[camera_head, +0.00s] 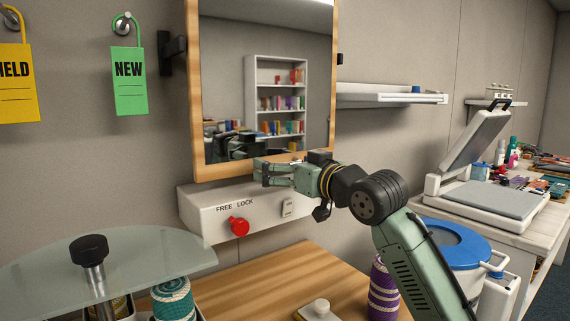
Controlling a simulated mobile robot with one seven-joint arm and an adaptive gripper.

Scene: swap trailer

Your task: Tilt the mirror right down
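The mirror (265,60) hangs on the wall in a light wooden frame (196,110). It reflects a white bookshelf and part of my arm. Below it is a white box (262,219) marked FREE and LOCK, with a red knob (239,227) under the lettering and a small switch plate (288,208). My gripper (263,172) is at the lower edge of the mirror frame, above the white box, with its fingers pointing left. I cannot tell whether it touches the frame. The gap between its fingers is too small and side-on to judge, and I see nothing held.
A glass-topped stand with a black knob (89,250) is at the lower left. A wooden table (265,280) lies below. A purple woven pot (383,290) and a blue-lidded bin (450,245) are near my arm. Green (129,81) and yellow tags hang left of the mirror.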

